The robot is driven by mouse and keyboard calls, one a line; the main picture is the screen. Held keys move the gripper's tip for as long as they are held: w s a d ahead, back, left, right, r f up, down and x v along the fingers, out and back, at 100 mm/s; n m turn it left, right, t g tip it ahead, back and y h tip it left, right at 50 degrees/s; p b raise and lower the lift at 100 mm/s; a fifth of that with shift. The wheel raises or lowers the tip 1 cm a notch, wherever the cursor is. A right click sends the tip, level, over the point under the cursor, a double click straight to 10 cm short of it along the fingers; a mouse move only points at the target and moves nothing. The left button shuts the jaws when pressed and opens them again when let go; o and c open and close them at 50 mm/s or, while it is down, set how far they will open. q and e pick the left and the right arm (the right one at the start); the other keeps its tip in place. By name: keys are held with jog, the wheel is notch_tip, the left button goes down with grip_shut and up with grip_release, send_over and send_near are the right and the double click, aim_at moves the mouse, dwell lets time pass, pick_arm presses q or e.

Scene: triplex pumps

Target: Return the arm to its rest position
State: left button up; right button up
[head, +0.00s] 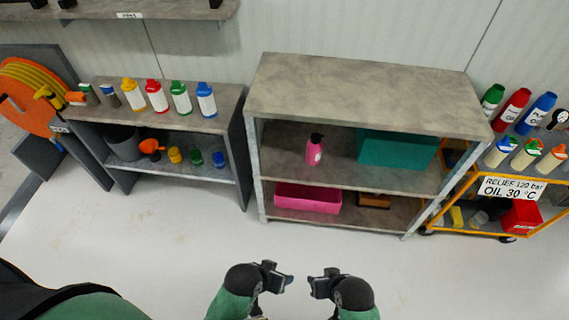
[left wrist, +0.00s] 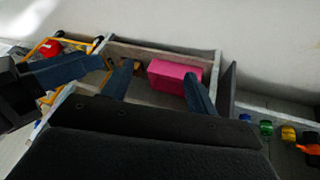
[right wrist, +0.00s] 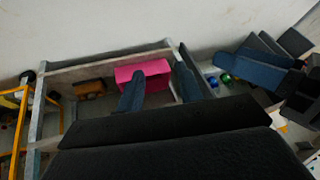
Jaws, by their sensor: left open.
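My left gripper (head: 286,280) and my right gripper (head: 315,284) are held close together at the bottom middle of the head view, in front of the shelves, a small gap between them. In the left wrist view the left gripper's blue fingers (left wrist: 158,90) stand apart with nothing between them. In the right wrist view the right gripper's fingers (right wrist: 160,88) are also apart and empty. The pink bin (head: 308,198) on the lower shelf shows behind the fingers, well beyond them. Each wrist view also shows the other gripper at its side.
A grey rack (head: 350,95) holds a pink bottle (head: 314,150) and a teal box (head: 395,148). A lower shelf unit (head: 180,118) at left carries several bottles. A yellow cart (head: 490,190) with bottles stands at right. The floor (head: 190,235) before them is clear.

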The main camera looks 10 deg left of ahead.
jog(key=shift+w, duration=0.1)
pick_arm(q)
jog(key=s+a+r+g+y+p, duration=0.2)
jog(key=a+r+p, duration=0.4)
jog(key=r, duration=0.7)
jog(key=shift+s+a+p, duration=0.3)
jog(key=shift+s+a, duration=0.35)
jog(key=shift+a, duration=0.15)
pick_arm(e)
jog(key=s+d+r+g+h, duration=0.1)
jog(key=s+d+r, duration=0.1)
jog(key=d+r, duration=0.2)
jog(key=s+d+r+g+h, duration=0.1)
jog(key=d+r, duration=0.2)
jog(key=r, duration=0.6)
jog(key=shift+s+d, duration=0.35)
jog(key=shift+s, duration=0.05)
pick_arm(q)
jog(key=shift+r, duration=0.1)
